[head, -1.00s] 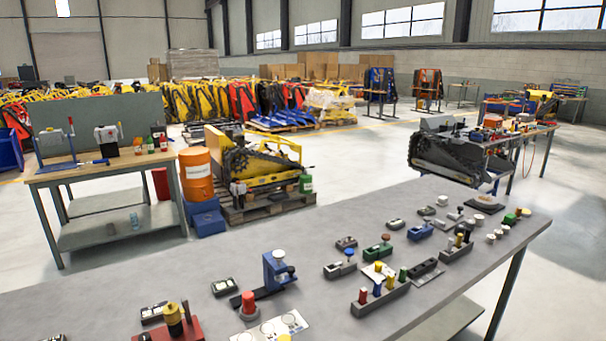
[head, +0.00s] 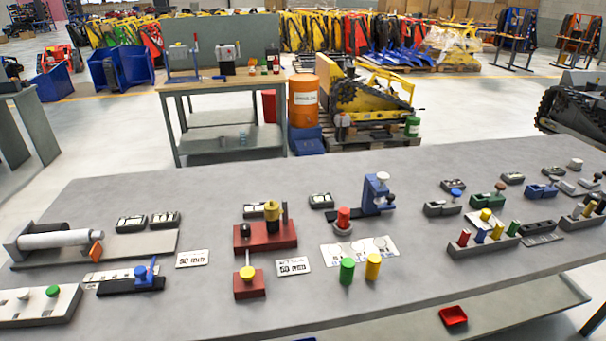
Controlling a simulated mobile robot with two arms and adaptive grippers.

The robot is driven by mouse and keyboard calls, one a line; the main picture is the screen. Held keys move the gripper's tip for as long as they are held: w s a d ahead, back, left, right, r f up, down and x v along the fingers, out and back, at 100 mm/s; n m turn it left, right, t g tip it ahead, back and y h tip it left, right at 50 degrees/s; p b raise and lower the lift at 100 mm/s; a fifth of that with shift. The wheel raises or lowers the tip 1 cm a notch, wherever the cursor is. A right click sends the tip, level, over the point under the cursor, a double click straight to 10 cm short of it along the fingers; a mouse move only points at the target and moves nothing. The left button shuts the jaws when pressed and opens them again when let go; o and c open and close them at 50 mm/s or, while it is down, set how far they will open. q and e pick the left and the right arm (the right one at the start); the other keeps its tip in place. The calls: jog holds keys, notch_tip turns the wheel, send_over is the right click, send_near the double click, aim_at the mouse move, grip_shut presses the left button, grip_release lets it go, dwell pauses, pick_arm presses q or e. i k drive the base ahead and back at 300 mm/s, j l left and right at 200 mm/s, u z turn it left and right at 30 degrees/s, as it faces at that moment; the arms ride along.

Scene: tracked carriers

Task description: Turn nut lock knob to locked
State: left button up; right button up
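Several small fixtures with knobs stand on the long grey workbench (head: 350,235). I cannot tell which one carries the nut lock knob, as no label is readable. A red base (head: 266,238) bears a yellow cylinder (head: 272,210) and a small black knob (head: 244,230). In front of it is a small red block (head: 249,287) with a yellow knob (head: 248,272) on a stem. A blue clamp-like fixture (head: 377,193) has a pale knob on top. A dark base (head: 131,285) has a blue lever (head: 146,272). Neither of my grippers is in view.
A white roller fixture (head: 60,240) with an orange tab lies at the left. Green (head: 347,270) and yellow (head: 373,266) cylinders stand mid-bench. More fixtures crowd the right. A red tray (head: 453,316) is on the lower shelf. Behind stand a wooden-topped table (head: 215,83) and orange drum (head: 303,100).

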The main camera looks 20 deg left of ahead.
aim_at(245, 229)
jog(key=u, duration=0.95)
